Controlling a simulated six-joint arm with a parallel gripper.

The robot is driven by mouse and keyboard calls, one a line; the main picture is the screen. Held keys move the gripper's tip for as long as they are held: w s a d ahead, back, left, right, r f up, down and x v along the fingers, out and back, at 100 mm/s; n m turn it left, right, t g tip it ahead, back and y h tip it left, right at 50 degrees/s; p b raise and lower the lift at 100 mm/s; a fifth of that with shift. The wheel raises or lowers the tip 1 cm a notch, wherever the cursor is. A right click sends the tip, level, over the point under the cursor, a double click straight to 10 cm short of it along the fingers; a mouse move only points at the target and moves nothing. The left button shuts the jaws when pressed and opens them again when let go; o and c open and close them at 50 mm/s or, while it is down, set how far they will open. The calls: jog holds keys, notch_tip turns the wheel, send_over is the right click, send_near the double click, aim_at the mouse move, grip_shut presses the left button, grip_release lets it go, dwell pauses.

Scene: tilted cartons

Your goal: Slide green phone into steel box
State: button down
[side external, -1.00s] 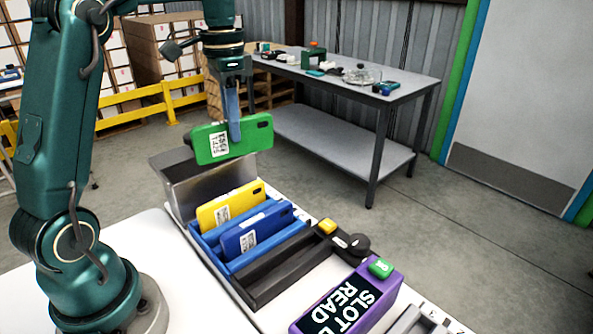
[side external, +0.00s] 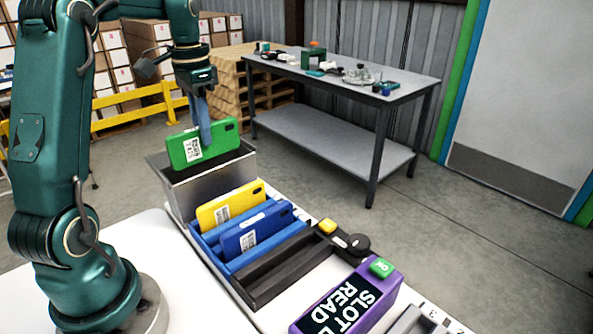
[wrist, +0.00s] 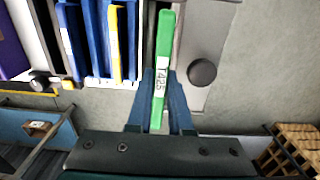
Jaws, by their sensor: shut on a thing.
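The green phone (side external: 222,138) has a white label and is held tilted by my gripper (side external: 206,134), which is shut on it. In the side external view its lower edge overlaps the open top of the steel box (side external: 196,191); how deep it sits is hidden by the front wall. In the wrist view the green phone (wrist: 161,75) is edge-on between the blue fingers of my gripper (wrist: 160,110), with "T425" on its edge. The steel box (wrist: 205,35) lies around and to the right of it there, with a dark round knob.
A yellow phone (side external: 228,205) and a blue phone (side external: 255,230) lean in the blue rack (side external: 212,237) in front of the box. An empty black slot tray (side external: 290,262) and a purple reader (side external: 352,297) stand farther right. A grey table (side external: 400,91) is behind.

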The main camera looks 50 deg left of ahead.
aim_at(208, 158)
jog(key=shift+f, duration=4.6)
jog(key=shift+f, duration=0.35)
jog(key=c, duration=0.8)
grip_release()
jog(key=shift+o, duration=0.2)
jog(key=shift+r, duration=2.65)
jog(key=shift+r, duration=3.45)
jog(key=shift+d, duration=0.1)
